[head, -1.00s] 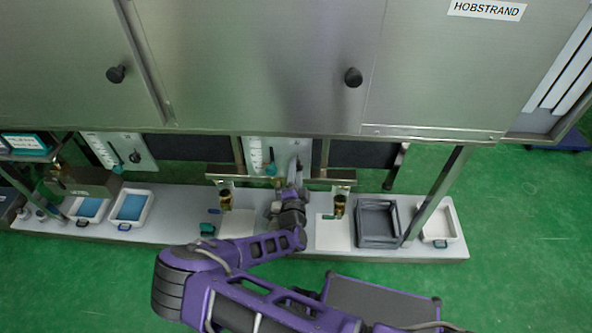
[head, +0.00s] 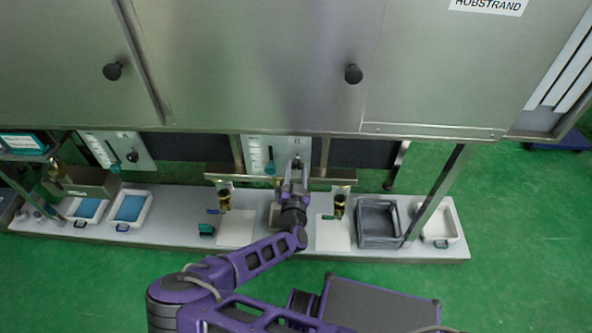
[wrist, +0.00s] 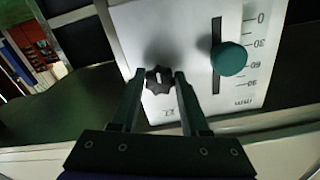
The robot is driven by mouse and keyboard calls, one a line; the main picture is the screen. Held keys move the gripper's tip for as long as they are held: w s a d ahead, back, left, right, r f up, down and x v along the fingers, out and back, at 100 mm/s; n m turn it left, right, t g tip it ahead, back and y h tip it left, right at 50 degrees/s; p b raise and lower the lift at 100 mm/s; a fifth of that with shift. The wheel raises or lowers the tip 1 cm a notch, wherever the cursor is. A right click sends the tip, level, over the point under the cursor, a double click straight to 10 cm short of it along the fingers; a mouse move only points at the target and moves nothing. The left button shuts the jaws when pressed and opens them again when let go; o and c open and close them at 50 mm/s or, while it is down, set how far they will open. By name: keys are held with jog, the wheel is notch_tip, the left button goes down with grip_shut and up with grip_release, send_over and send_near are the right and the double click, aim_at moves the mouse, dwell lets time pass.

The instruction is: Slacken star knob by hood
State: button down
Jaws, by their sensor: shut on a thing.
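The black star knob (wrist: 158,79) sits on a pale plate (wrist: 180,25) below the steel hood (head: 250,60). My gripper (wrist: 159,77) is shut on this knob, with one finger on each side of it. In the head view my gripper (head: 297,168) reaches up to the same plate (head: 260,150) from below and partly covers the knob. A teal round knob (wrist: 228,59) sits in a slot beside a millimetre scale on the plate, clear of my fingers.
A second plate with a black knob (head: 132,157) is at the left. Brass-coloured fittings (head: 224,198) (head: 340,204) stand on either side of my wrist above the white bench. A grey crate (head: 362,238) and white trays (head: 130,222) rest on the bench.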

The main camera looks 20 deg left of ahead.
jog(key=shift+n, duration=0.6)
jog(key=shift+c, duration=2)
grip_release()
